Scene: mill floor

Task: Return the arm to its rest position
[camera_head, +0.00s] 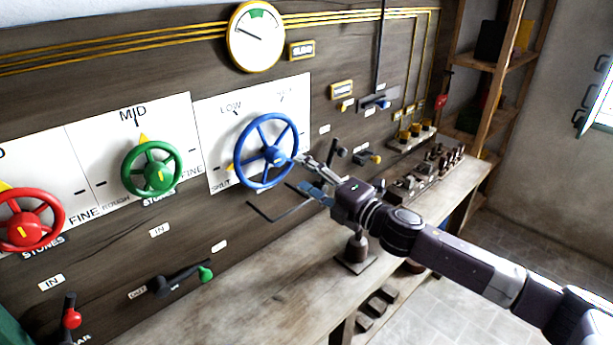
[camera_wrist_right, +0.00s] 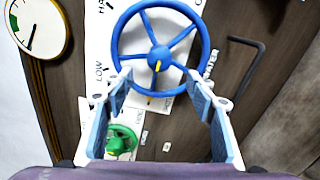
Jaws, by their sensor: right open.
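My right arm comes in from the right in the head view. Its gripper (camera_head: 310,178) is open, close in front of the lower right of the blue handwheel (camera_head: 267,151) on the panel. In the right wrist view the gripper's two fingers (camera_wrist_right: 160,102) stand apart with nothing between them. The blue wheel (camera_wrist_right: 159,57) shows just beyond the fingertips; I cannot tell whether a finger touches its rim. My left gripper is not in the head view.
A green wheel (camera_head: 151,168) and a red wheel (camera_head: 27,219) are on the panel to the left. A round gauge (camera_head: 256,37) hangs above. A bench (camera_head: 250,285) runs below the panel, with a row of small fittings (camera_head: 440,163) at its right end. Open floor lies at the lower right.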

